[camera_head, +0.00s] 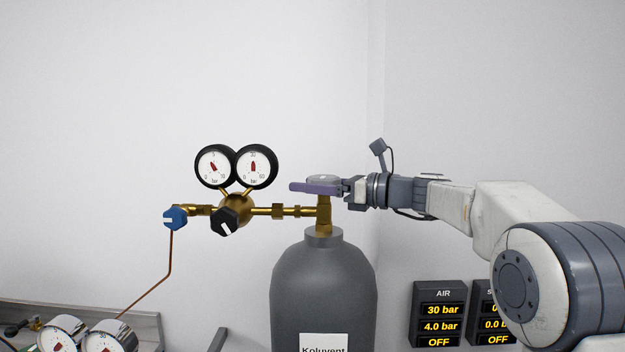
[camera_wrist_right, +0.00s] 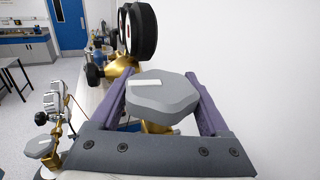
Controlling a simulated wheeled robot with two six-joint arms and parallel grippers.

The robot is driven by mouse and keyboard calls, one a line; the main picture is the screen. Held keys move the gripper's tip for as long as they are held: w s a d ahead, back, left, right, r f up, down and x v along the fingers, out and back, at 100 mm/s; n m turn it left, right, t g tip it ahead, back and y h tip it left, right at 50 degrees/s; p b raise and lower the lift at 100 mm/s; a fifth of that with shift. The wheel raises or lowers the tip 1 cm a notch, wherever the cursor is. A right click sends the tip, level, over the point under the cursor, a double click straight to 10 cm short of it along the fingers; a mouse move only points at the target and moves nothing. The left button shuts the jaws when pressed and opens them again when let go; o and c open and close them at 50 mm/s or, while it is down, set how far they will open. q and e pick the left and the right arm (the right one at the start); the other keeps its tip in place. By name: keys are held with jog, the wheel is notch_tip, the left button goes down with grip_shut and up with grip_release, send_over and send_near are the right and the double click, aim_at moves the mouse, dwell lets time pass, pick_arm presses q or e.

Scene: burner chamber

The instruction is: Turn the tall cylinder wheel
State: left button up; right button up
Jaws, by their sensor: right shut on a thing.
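The tall grey cylinder (camera_head: 322,285) stands upright in the middle of the head view, with a brass valve (camera_head: 323,213) on top. Its wheel is a grey, many-sided knob (camera_wrist_right: 162,97) with a white mark, seen large in the right wrist view. My right gripper (camera_head: 312,187) reaches in from the right at wheel height. Its purple fingers lie on both sides of the wheel and are shut on it. In the head view the fingers mostly hide the wheel (camera_head: 322,178). My left gripper is not in view.
A brass regulator (camera_head: 236,208) with two round gauges (camera_head: 235,167), a black knob (camera_head: 225,221) and a blue knob (camera_head: 175,217) extends left from the valve. Dark display boxes (camera_head: 440,314) are at lower right. Another smaller wheel (camera_wrist_right: 40,148) shows in the wrist view.

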dwell(0.3)
jog(key=o, duration=1.2)
jog(key=shift+s+d+f+b, duration=0.1)
jog(key=shift+s+d+b, duration=0.1)
jog(key=shift+d+b, duration=0.25)
jog(key=b+v, duration=0.3)
jog(key=v, duration=0.6)
jog(key=shift+s+d, duration=0.1)
jog(key=shift+d, duration=0.2)
